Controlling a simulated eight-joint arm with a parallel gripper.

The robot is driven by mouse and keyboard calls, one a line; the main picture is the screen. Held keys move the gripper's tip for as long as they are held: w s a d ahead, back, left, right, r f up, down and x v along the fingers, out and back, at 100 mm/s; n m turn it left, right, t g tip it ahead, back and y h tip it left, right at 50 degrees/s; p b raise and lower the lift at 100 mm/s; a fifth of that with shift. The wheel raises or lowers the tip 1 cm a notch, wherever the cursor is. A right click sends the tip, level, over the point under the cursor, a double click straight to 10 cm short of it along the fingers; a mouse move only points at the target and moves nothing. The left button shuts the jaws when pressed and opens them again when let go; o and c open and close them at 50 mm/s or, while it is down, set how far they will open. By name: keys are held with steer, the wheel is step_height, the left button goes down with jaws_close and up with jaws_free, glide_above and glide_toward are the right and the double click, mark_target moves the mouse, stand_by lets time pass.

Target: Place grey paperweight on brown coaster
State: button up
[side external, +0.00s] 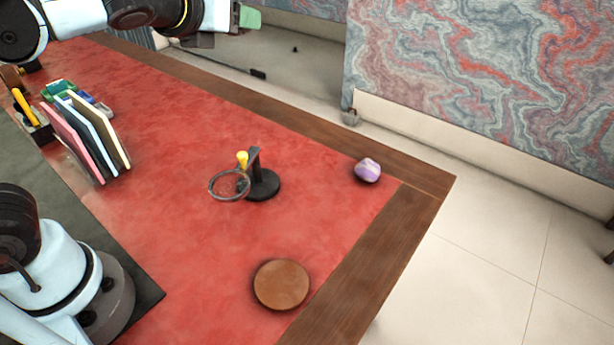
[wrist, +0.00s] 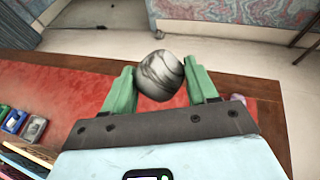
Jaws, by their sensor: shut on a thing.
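My gripper (wrist: 160,85) is shut on the grey paperweight (wrist: 158,75), a rounded stone with dark and light marbling held between the green fingers in the wrist view. In the side external view my gripper (side external: 249,18) is at the top, raised above the far edge of the desk, with only a green finger showing. The paperweight cannot be made out there. The brown coaster (side external: 281,285) is a round disc lying flat and bare on the red desk top near the front right. My gripper is far from it.
A black stand with a ring and yellow knob (side external: 262,184) stands mid-desk. A purple striped stone (side external: 368,170) lies near the right edge. Upright books (side external: 88,135) and a holder (side external: 38,127) stand at left. The red surface (side external: 180,230) left of the coaster is clear.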

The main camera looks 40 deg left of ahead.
steer(key=w+d+f+n+g+y, duration=0.2)
steer(key=w+d+f+n+y, duration=0.25)
steer(key=d+f, duration=0.45)
steer(key=s+d+f+n+g+y, duration=0.3)
steer(key=s+d+f, duration=0.3)
steer(key=d+f, duration=0.45)
glide_above(314, 181)
step_height(314, 181, down, 6)
steer(key=shift+s+f, duration=0.1)
steer(key=shift+f, duration=2.2)
steer(key=shift+f, duration=0.15)
steer(key=o, duration=1.2)
steer(key=shift+o, duration=0.2)
